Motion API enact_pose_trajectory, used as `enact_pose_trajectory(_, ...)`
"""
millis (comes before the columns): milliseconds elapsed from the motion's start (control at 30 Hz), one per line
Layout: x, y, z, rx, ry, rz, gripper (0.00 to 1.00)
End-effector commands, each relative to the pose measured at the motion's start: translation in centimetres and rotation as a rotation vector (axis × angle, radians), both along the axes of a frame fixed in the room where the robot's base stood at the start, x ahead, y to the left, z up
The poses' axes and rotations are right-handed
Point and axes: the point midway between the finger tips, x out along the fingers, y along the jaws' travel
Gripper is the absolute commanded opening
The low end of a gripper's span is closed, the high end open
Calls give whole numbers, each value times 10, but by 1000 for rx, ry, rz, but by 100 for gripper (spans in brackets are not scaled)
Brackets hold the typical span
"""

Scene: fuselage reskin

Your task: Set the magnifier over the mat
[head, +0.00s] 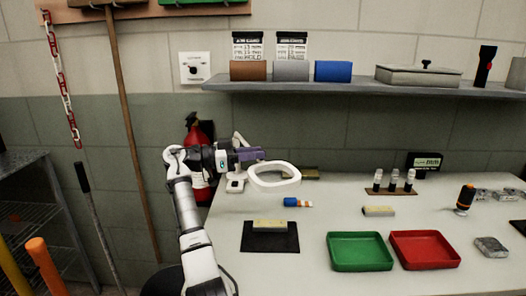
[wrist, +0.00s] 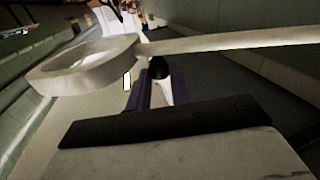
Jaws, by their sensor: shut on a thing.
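The magnifier (head: 275,184) is a white ring head on a jointed arm, with its base (head: 235,185) at the back of the bench. My gripper (head: 258,155) is shut on the magnifier at the back of its head, near where the arm joins. In the wrist view the ring (wrist: 85,68) lies to the left and my gripper's fingers (wrist: 150,85) meet it at the joint. The dark mat (head: 270,245) lies flat on the bench with a pale yellowish block (head: 270,225) on it. In the head view the ring appears above and behind the mat, not over it.
A blue-and-orange cylinder (head: 297,202) lies between ring and mat. A green tray (head: 359,252) and a red tray (head: 424,250) stand right of the mat. A fire extinguisher (head: 200,135) hangs behind my arm.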

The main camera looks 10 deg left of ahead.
Motion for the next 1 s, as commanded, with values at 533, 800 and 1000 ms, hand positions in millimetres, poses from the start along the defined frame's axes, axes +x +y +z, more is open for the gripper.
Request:
enact_pose_trajectory(533,-3,6,-1,4,3,-21,0)
enact_pose_trajectory(800,-3,6,-1,2,2,-20,43)
enact_pose_trajectory(1000,-3,7,-1,2,2,-19,43)
